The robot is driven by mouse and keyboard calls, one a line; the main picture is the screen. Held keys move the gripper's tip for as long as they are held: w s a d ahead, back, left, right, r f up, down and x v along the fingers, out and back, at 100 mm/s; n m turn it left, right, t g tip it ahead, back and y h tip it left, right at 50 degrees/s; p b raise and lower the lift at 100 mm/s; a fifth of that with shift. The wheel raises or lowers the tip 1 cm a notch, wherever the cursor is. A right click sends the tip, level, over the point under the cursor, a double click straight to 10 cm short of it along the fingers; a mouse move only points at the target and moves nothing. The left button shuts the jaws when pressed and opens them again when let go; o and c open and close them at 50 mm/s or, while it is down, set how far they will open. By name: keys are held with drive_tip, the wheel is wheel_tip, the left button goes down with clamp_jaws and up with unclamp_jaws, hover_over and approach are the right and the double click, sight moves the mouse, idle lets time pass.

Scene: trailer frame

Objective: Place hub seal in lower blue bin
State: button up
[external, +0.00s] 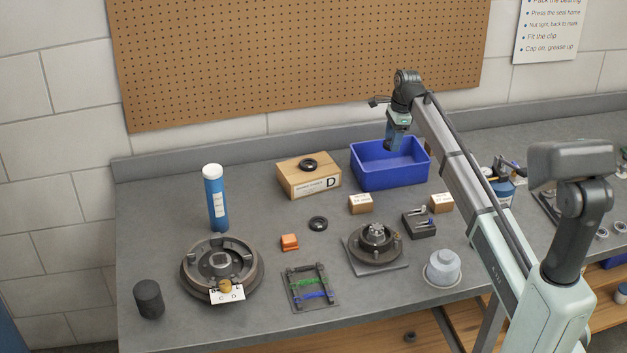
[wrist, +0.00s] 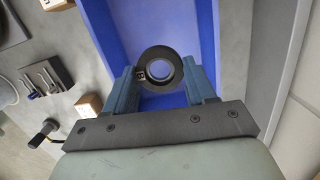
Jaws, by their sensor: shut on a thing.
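The bin's blue wall and floor (wrist: 158,20) show behind and below the ring. The held ring is too small to make out in the external view. Another black ring (external: 318,224) lies flat on the bench, and one (external: 308,164) sits on the wooden box marked D.
The wooden box (external: 296,184) stands left of the bin. Small labelled boxes (external: 360,205) and a tool block (external: 419,226) stand in front. A blue-white cylinder (external: 216,200) stands upright at left. Part of another blue container (external: 613,262) shows low at the right edge.

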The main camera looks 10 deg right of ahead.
sight(390, 164)
drive_tip(key=shift+n, duration=0.3)
wheel_tip(390, 164, down, 10)
idle(0.4)
drive_tip(key=shift+f, duration=0.15)
drive_tip(key=o, duration=1)
drive_tip(key=shift+o, duration=0.2)
drive_tip(key=r, duration=0.4)
drive_tip(key=d+r, duration=0.1)
drive_tip(key=r, duration=0.7)
drive_tip(key=shift+d+r, duration=0.1)
drive_tip(key=shift+d, duration=0.3)
